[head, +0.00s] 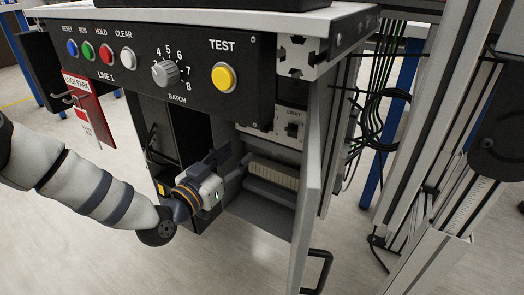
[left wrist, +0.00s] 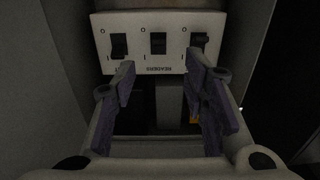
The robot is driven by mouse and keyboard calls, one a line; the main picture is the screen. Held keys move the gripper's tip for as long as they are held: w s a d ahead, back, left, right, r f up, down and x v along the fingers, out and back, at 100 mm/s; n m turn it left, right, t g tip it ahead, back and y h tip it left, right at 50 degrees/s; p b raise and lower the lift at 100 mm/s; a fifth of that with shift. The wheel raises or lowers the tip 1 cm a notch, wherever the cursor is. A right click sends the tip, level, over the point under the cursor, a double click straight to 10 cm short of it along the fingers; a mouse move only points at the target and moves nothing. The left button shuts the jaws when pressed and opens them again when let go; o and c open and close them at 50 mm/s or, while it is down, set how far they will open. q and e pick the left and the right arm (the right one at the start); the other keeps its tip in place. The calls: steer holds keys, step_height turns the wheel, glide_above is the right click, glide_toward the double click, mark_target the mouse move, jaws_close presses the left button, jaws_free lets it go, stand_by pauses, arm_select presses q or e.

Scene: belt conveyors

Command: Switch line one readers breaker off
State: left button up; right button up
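The white breaker panel (left wrist: 178,64) appears upside down in the left wrist view, with three black switches. The middle switch (left wrist: 158,43) has the READERS label under it in the picture. A left switch (left wrist: 119,46) and a right switch (left wrist: 199,41) flank it; their labels are mostly hidden by my fingers. I cannot tell the switch positions for sure. In the head view, part of the panel shows with the LIGHT switch (head: 292,129) inside the open cabinet. My left gripper (head: 231,162) is open and empty below the panel, its fingertips (left wrist: 163,68) apart. My right gripper is out of view.
An open cabinet door (head: 312,170) with a black handle stands right of the opening. The LINE 1 control panel (head: 130,75) overhangs above. Cables (head: 378,110) and metal posts are on the right.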

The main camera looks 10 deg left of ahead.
mark_target(264, 132)
arm_select(q)
steer(key=b+x, duration=0.4)
steer(key=x, duration=0.7)
steer(key=shift+w+d, duration=0.15)
steer(key=shift+d, duration=0.05)
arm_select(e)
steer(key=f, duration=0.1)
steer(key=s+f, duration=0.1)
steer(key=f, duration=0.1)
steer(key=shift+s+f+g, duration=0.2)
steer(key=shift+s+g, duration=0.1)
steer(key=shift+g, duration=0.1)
arm_select(q)
jaws_close()
